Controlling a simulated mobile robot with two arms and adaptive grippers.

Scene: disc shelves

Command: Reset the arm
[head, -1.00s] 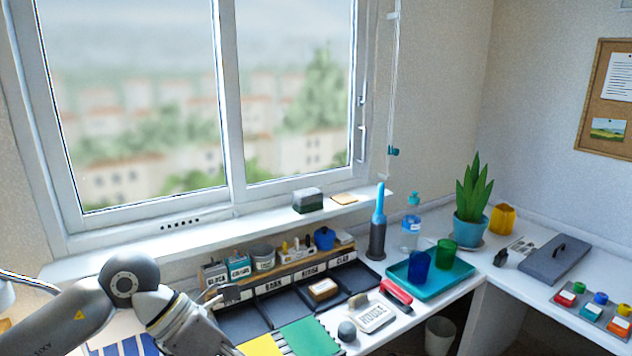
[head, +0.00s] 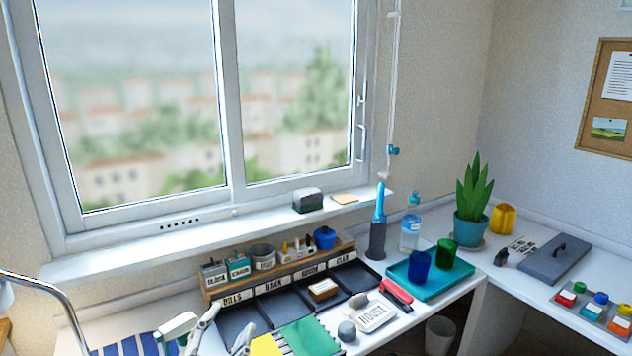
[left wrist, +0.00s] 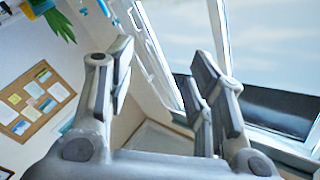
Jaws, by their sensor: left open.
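My left gripper (head: 210,329) shows at the bottom edge of the head view, left of the middle, in front of the desk's sorting trays. Beyond the fingers are the room's corner and the window. My right gripper is not in view.
Labelled dark trays (head: 238,318) line the desk below the window. A teal tray (head: 462,283) holds a blue cup (head: 419,260) and a green cup (head: 446,254). A potted plant (head: 473,229) stands behind. A notice board (left wrist: 40,102) hangs on the wall.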

